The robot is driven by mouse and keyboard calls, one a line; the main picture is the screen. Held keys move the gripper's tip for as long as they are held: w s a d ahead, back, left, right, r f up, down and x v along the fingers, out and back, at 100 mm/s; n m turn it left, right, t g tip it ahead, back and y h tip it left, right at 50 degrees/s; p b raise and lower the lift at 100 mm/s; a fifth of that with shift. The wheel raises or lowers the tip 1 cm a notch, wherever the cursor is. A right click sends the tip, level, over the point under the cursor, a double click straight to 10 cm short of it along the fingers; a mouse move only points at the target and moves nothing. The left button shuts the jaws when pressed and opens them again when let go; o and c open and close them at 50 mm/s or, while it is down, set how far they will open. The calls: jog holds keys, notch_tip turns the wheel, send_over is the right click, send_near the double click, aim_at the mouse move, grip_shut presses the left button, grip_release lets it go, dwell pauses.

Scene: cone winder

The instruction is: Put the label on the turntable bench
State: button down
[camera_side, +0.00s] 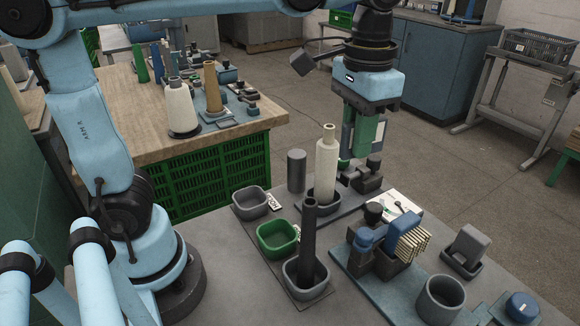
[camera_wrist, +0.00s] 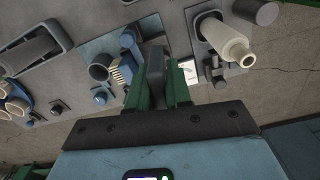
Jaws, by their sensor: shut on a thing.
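My gripper (camera_side: 360,150) hangs upright above the grey table (camera_side: 225,290), just behind the cream yarn cone (camera_side: 327,170). In the wrist view its green fingers (camera_wrist: 157,88) are closed on a slim dark grey piece (camera_wrist: 155,68). I cannot tell whether this piece is the label; its face is hidden. A pale strip shows beside the fingers in the side view. A white printed card (camera_side: 403,208) lies on the table, partly covered by dark parts. It also shows in the wrist view (camera_wrist: 188,66). I cannot tell for certain which surface is the turntable bench.
A dark upright tube (camera_side: 309,240) stands in a grey cup, beside a green bowl (camera_side: 277,238). A blue plate (camera_side: 365,272) carries a holder with tan sticks (camera_side: 415,243) and a grey cup (camera_side: 440,298). A wooden bench (camera_side: 150,125) with cones stands behind. The near-left tabletop is clear.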

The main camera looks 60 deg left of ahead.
jog(key=s+d+m, duration=0.7)
jog(key=d+m, duration=0.1)
jog(key=d, duration=0.2)
jog(key=s+d+m, duration=0.6)
jog(key=d+m, duration=0.2)
jog(key=d, duration=0.2)
jog(key=shift+w+a+f, duration=0.1)
jog(key=shift+f, duration=5.5)
jog(key=shift+w+a+f, duration=0.1)
jog(key=shift+f, duration=5.5)
jog(key=shift+d+f, duration=0.1)
jog(key=shift+f, duration=0.05)
jog(key=c, duration=1.1)
grip_release()
jog(key=shift+o, duration=0.2)
